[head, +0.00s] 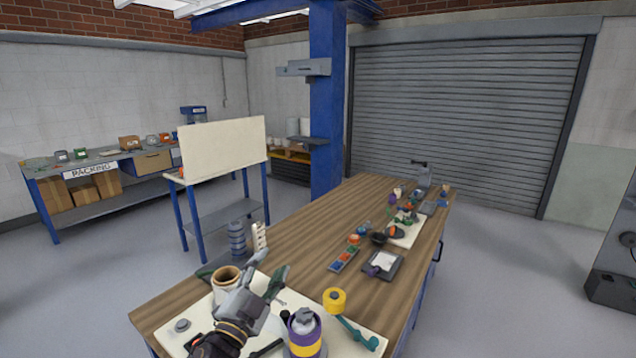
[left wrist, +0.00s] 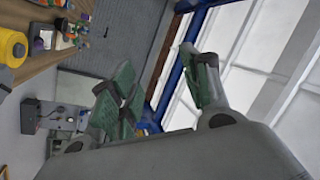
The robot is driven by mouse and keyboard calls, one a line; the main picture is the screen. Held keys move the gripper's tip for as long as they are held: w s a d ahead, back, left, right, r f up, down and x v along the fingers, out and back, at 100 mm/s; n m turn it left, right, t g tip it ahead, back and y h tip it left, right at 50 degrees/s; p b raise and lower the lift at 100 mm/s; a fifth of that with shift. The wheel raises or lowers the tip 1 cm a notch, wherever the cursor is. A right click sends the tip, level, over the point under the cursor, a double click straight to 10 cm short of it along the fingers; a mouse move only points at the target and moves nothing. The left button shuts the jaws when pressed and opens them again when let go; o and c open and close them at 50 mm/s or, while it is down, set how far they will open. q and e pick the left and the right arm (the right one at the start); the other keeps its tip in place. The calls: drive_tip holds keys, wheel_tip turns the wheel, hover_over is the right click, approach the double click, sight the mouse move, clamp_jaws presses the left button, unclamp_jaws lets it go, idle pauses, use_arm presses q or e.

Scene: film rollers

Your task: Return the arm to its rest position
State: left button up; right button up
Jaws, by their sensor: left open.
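My left arm comes in from the bottom left in the head view. Its gripper (head: 266,276) is above the near end of the wooden workbench (head: 300,248), over a pale board (head: 375,332). In the left wrist view the two green-padded fingers (left wrist: 162,84) stand apart with nothing between them. My right gripper is in neither view.
A yellow roll (head: 334,300) and a teal-handled tool (head: 358,334) lie right of the gripper. A stack of grey discs (head: 237,240) stands behind it. A dark tray (head: 383,265) and several small items occupy the bench farther back. Bare wood lies between.

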use_arm(q)
drive_tip(key=s+a+f+n+g+y, duration=0.3)
drive_tip(key=a+f+n+g+y, duration=0.15)
drive_tip(key=f, duration=0.45)
drive_tip(key=s+a+f+n+g+y, duration=0.3)
drive_tip(key=s+a+f+n, duration=0.15)
drive_tip(key=f, duration=0.45)
drive_tip(key=s+a+f+n+g+h, duration=0.1)
drive_tip(key=s+f+g, duration=0.4)
drive_tip(key=s, duration=0.4)
drive_tip(key=s+a+f+n+g, duration=0.1)
drive_tip(key=s+f+g, duration=0.3)
drive_tip(key=s+f, duration=0.65)
drive_tip(key=f, duration=2.9)
drive_tip(key=s+a+f+g, duration=0.1)
drive_tip(key=s+a+f, duration=0.2)
drive_tip(key=s+f, duration=0.7)
drive_tip(key=s+a+f+g, duration=0.1)
drive_tip(key=s+a+f, duration=0.2)
drive_tip(key=s+f, duration=0.6)
drive_tip(key=s, duration=0.3)
drive_tip(key=shift+a+f, duration=0.25)
drive_tip(key=shift+f, duration=0.1)
